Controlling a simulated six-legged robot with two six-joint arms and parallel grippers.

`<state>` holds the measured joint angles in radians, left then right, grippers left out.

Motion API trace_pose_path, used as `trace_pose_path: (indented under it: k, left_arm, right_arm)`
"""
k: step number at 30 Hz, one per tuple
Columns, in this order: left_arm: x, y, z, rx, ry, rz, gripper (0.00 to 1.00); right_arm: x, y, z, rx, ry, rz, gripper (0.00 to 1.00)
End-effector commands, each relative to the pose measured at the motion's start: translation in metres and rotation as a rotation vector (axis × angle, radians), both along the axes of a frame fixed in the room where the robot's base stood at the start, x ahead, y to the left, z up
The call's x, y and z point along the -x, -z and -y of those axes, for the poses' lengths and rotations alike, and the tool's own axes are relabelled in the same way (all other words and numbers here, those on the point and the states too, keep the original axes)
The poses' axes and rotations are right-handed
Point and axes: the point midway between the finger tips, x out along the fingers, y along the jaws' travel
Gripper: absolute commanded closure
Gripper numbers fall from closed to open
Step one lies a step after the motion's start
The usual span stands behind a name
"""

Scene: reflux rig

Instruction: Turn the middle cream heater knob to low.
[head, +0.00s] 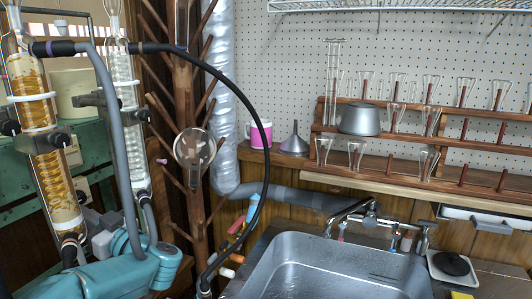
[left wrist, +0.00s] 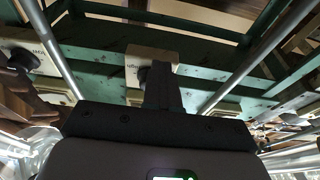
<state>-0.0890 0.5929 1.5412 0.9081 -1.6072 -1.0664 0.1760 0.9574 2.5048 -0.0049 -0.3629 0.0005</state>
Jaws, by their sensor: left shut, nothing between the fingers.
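In the left wrist view, a cream heater box (left wrist: 170,56) is mounted on the green frame, near the middle of the picture. Its dark round knob (left wrist: 146,74) shows partly behind the fingers, and its lower side is hidden. My left gripper (left wrist: 163,76) is shut and empty, with its fingertips at or just in front of this knob. I cannot tell whether they touch it. The knob's setting cannot be read. A second cream box (left wrist: 22,38) with a dark knob (left wrist: 22,60) is at the left. My right gripper is not in view.
Metal rods (left wrist: 258,60) flank the gripper in the left wrist view. In the head view, glass condensers (head: 45,150) and a black hose (head: 262,130) stand at the left. A wooden rack (head: 196,235) is beside them. The sink (head: 335,268) is at the lower right.

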Motion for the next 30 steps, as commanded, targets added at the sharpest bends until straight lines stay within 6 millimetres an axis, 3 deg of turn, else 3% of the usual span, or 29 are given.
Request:
trace_pose_path:
  k: [14,24,30]
  left_arm:
    - [-0.001,0.008,0.005,-0.002,0.009,0.0,1.0]
    - [0.016,0.009,0.045,-0.001,0.008,-0.001,1.0]
    - [0.022,0.008,0.057,-0.002,0.005,0.0,1.0]
  right_arm:
    - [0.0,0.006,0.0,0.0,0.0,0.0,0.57]
    - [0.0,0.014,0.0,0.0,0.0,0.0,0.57]
    - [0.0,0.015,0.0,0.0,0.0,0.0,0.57]
